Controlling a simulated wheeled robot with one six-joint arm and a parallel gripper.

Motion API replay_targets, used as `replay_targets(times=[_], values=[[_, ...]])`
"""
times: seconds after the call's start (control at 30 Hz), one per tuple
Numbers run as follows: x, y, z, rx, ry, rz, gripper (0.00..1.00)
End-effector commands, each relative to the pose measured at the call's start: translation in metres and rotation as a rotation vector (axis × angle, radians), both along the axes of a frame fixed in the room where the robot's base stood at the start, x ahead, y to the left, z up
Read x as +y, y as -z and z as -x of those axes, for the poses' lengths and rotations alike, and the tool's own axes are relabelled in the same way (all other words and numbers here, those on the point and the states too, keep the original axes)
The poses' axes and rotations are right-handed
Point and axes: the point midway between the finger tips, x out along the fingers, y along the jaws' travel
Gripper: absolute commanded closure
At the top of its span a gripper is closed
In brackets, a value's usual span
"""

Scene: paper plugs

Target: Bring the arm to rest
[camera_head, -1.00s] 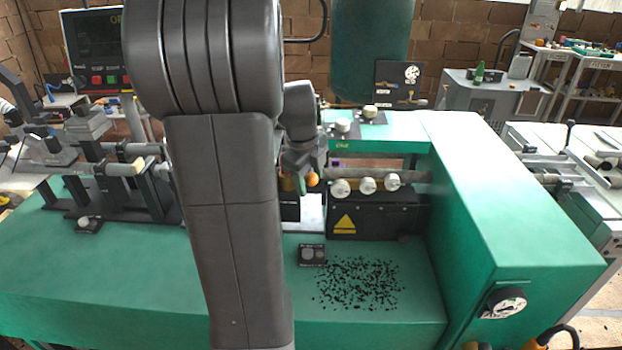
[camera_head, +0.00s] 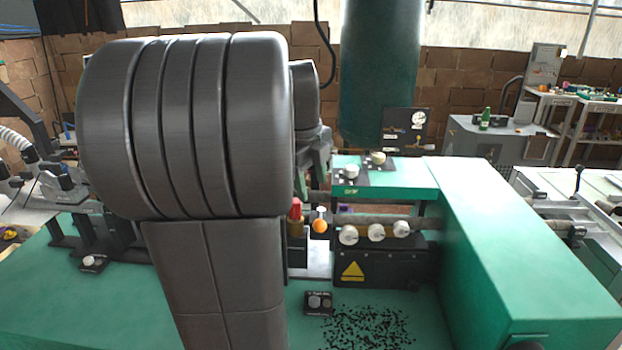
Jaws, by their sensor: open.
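My own dark grey arm (camera_head: 215,130) stands large in the left middle of the head view and covers much of the bench. My gripper (camera_head: 313,160) shows only in part, just right of the arm's thick joint. It is open, and I see nothing held in it. It is above a small red-topped brass part (camera_head: 296,215) and an orange ball (camera_head: 320,226) on the machine, apart from both as far as I can see. The far side of the gripper is hidden by the arm.
The green machine housing (camera_head: 520,260) fills the right. A roller bar with white knobs (camera_head: 376,232) sits above a black box with a yellow warning sign (camera_head: 352,271). Black scraps (camera_head: 368,328) lie on the green bench. A dark green cylinder (camera_head: 380,80) stands behind.

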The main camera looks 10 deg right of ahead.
Motion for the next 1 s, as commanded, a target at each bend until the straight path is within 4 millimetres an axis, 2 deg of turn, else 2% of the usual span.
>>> replay_targets(times=[0.37,0.57,0.67,1.0], values=[[0.001,-0.005,0.001,0.000,0.000,0.000,0.49],[0.000,0.004,0.000,0.003,0.000,0.000,0.49],[-0.003,0.017,-0.001,0.004,0.001,-0.001,0.49],[-0.014,0.083,-0.008,0.007,0.003,-0.001,0.49]])
